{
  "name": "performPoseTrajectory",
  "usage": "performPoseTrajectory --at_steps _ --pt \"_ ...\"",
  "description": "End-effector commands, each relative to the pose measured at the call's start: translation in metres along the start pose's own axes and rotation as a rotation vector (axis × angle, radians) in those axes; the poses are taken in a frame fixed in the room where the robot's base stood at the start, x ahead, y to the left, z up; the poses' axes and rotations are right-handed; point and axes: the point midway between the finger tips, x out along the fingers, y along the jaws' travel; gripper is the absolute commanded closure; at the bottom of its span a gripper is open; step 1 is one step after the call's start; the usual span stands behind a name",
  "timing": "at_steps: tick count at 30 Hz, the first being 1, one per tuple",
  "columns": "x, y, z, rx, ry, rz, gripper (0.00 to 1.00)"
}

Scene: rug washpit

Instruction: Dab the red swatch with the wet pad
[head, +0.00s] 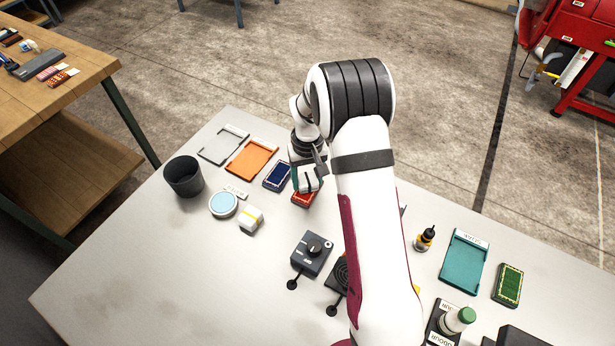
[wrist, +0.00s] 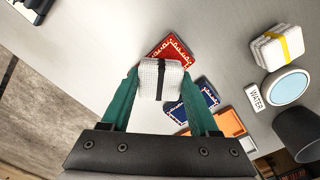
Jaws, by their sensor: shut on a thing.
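My gripper (wrist: 163,88) is shut on a white woven pad (wrist: 152,82) with a black band, held between its teal fingers. In the head view my gripper (head: 308,182) is over the red swatch (head: 302,201), which it partly covers. In the wrist view the red swatch (wrist: 168,49), with a white patterned border, shows behind the pad, which hides part of it. I cannot tell whether the pad touches the swatch. How wet the pad is does not show. A pale blue round water dish (head: 223,204) stands to the left, beside a small "WATER" label (wrist: 255,97).
A second white pad with a yellow band (head: 250,218) lies near the dish. A blue swatch (head: 277,176), orange tray (head: 250,159), grey tray (head: 222,146) and dark bucket (head: 184,177) are close by. A knobbed box (head: 312,252) stands in front. The table's left front is clear.

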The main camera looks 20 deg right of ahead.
Motion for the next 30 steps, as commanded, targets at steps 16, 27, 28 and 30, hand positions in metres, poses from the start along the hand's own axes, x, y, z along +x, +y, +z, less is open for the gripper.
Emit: performPoseTrajectory --at_steps 16,27,28,30 --pt "0.0038 0.0 0.0 0.0 0.0 0.0 0.83" --pt "0.0081 0.0 -0.0003 0.0 0.0 0.0 0.83" --pt "0.0084 0.0 -0.0003 0.0 0.001 0.0 0.83" --pt "0.0092 0.0 -0.0003 0.0 0.001 0.0 0.83"
